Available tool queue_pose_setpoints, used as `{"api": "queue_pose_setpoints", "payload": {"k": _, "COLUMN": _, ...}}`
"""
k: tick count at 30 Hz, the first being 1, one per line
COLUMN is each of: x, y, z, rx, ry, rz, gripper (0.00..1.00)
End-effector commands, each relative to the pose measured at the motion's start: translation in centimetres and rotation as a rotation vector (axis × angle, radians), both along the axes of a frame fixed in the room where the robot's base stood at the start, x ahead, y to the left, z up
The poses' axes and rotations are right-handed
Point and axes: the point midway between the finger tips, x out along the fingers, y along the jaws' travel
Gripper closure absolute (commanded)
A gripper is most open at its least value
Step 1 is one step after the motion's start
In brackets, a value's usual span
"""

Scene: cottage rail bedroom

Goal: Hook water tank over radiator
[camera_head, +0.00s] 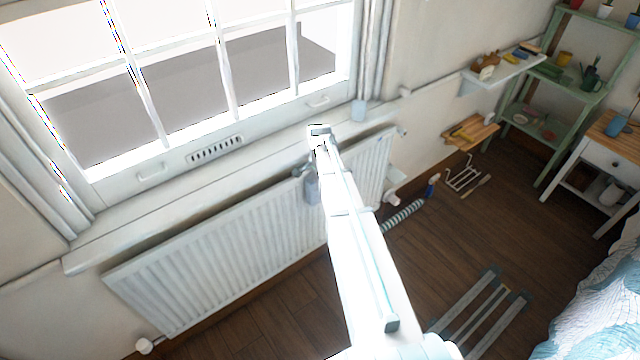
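The white ribbed radiator (225,245) is mounted on the wall below the window sill. A small blue-grey container (312,190), which looks like the water tank, is upright at the radiator's front near its top edge, right of the middle. My arm reaches from the bottom of the view to this spot. My gripper (304,171) is a small dark shape at the tank's top, partly hidden by my arm. Its fingers are too small to tell whether they are shut on the tank. I cannot tell whether the tank's hook is over the radiator's edge.
The window sill (130,232) juts out above the radiator. A green shelf (545,105) and white cabinet (612,142) stand right.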

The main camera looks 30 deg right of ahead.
Motion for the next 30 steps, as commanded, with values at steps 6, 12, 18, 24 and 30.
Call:
{"api": "queue_pose_setpoints", "payload": {"k": 6, "x": 0.02, "y": -0.02, "z": -0.28, "rx": 0.0, "ry": -0.001, "rz": 0.0, "gripper": 1.0}}
{"api": "queue_pose_setpoints", "payload": {"k": 12, "x": 0.02, "y": -0.02, "z": -0.26, "rx": 0.0, "ry": -0.001, "rz": 0.0, "gripper": 1.0}}
{"api": "queue_pose_setpoints", "payload": {"k": 18, "x": 0.02, "y": -0.02, "z": -0.26, "rx": 0.0, "ry": -0.001, "rz": 0.0, "gripper": 0.69}}
{"api": "queue_pose_setpoints", "payload": {"k": 24, "x": 0.02, "y": -0.02, "z": -0.26, "rx": 0.0, "ry": -0.001, "rz": 0.0, "gripper": 0.65}}
{"api": "queue_pose_setpoints", "payload": {"k": 30, "x": 0.01, "y": -0.02, "z": 0.01, "rx": 0.0, "ry": -0.001, "rz": 0.0, "gripper": 0.65}}
